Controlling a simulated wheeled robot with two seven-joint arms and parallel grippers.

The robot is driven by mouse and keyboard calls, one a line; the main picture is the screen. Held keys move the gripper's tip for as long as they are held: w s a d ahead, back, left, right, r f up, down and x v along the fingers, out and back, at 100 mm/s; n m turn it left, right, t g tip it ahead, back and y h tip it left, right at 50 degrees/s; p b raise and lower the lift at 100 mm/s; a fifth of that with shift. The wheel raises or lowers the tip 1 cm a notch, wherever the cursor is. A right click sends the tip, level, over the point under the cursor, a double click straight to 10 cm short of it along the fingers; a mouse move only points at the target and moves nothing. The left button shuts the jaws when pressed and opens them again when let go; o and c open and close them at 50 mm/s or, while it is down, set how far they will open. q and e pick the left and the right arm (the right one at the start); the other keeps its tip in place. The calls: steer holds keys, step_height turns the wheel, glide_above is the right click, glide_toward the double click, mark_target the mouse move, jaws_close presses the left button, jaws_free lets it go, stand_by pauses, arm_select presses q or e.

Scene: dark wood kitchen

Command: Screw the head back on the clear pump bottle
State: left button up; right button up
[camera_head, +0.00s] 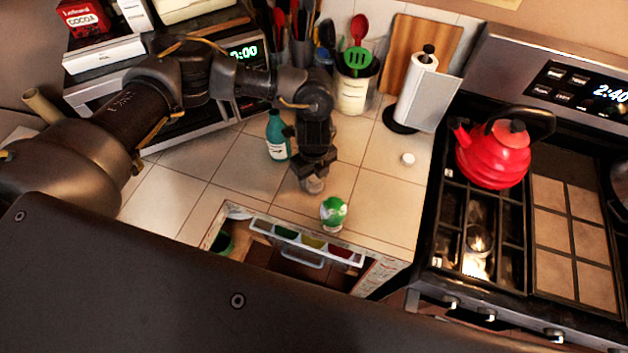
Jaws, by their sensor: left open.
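My left gripper (314,168) points down over the tiled counter, in the middle of the head view. Its fingers are open. A small clear object (312,184), perhaps the clear pump bottle, stands right below and between the fingertips, and its upper part is hidden by them. I cannot tell whether the fingers touch it. A small round white piece (408,159) lies apart on the counter to the right; I cannot tell whether it is the pump head. My right gripper is not in view.
A teal bottle (277,138) stands close left of my gripper, and a green and white round item (333,212) in front. A drawer (300,258) is below the counter edge. A paper towel holder (416,95) and red kettle (493,158) stand right.

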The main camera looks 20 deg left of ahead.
arm_select(q)
steer(key=shift+f, duration=0.6)
steer(key=shift+c, duration=0.4)
steer(key=c, duration=1)
steer(key=shift+o, duration=0.2)
steer(key=shift+r, duration=0.1)
step_height(320, 180, up, 9)
steer(key=b, duration=0.2)
steer(key=shift+b, duration=0.35)
steer(key=shift+r, duration=0.45)
